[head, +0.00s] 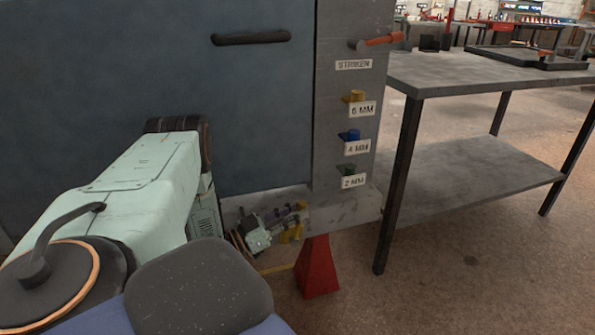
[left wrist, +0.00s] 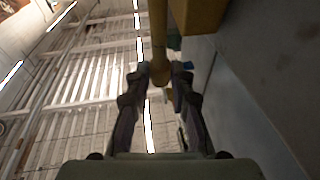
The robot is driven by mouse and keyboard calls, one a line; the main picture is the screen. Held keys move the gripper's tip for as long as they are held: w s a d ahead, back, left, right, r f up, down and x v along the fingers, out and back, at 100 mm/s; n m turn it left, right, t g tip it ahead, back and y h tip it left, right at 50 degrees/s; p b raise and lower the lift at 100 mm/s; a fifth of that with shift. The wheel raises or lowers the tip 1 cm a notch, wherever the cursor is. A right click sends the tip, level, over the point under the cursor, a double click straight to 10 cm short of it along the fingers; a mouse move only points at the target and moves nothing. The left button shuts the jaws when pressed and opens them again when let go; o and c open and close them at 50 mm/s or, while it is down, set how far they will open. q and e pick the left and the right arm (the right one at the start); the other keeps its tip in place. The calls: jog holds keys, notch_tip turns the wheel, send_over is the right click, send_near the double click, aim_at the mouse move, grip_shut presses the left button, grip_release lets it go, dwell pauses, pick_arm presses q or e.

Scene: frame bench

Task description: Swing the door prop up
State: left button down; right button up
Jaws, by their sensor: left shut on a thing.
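My left arm comes in from the left in the head view. Its gripper (head: 295,214) is low in front of the frame's lower edge, beneath the labelled post. In the left wrist view the two fingers (left wrist: 160,74) are closed on a yellow-brown rod, which I take for the door prop (left wrist: 158,35). The rod runs up from the fingertips, beside a yellow block (left wrist: 203,12). In the head view only small yellow parts show around the gripper, so the prop's full shape is hidden. The blue-grey door (head: 150,85) has a black handle (head: 250,38). My right gripper is out of view.
The grey post (head: 330,120) carries an orange-handled striker (head: 380,41) and yellow (head: 355,96), blue (head: 350,135) and green (head: 348,171) pieces above labels. A red tapered foot (head: 318,268) stands below. A grey table (head: 450,72) is close on the right.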

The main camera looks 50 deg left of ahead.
pick_arm(q)
jog(key=shift+s+f, duration=0.1)
jog(key=shift+s, duration=0.15)
dwell(0.3)
jog(key=c, duration=1.4)
grip_release()
jog(key=shift+c, duration=0.2)
jog(key=v, duration=1.1)
jog(key=shift+s, duration=0.4)
jog(key=shift+a+f, duration=0.1)
jog(key=shift+a, duration=0.05)
